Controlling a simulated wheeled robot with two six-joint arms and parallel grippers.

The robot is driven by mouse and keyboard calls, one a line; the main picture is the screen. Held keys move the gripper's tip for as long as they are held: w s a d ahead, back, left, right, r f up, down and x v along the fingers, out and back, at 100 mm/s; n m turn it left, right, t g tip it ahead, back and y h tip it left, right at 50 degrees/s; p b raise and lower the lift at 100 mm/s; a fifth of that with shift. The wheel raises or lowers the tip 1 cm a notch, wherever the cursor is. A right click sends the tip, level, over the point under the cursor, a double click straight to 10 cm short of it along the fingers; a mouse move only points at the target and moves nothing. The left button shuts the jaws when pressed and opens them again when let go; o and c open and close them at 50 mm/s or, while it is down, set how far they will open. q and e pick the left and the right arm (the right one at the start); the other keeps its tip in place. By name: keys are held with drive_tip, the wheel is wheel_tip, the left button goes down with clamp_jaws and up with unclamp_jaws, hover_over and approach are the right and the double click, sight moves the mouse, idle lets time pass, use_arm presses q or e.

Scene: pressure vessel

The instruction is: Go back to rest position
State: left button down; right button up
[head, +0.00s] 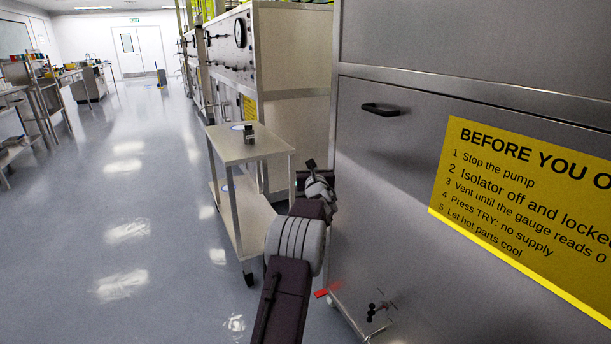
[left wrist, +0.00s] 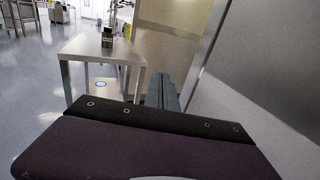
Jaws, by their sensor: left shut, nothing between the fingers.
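My left arm reaches up from the bottom middle of the head view. Its gripper (head: 311,164) is in front of the grey cabinet, by the right end of the steel cart. In the left wrist view the gripper fingers (left wrist: 163,91) are together and empty, partly hidden behind my own dark wrist housing. They point past the cart's right side and touch nothing that I can see. My right gripper is in neither view.
A grey cabinet (head: 390,160) with a yellow sign (head: 530,185) stands close on the right. A steel cart (head: 262,150) carries a small dark object (head: 249,133). A dark valve handle (head: 377,309) is low on the cabinet. The floor (head: 110,200) to the left is clear.

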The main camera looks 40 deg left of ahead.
use_arm(q)
drive_tip(key=shift+s+a, duration=0.35)
drive_tip(key=shift+s, duration=0.55)
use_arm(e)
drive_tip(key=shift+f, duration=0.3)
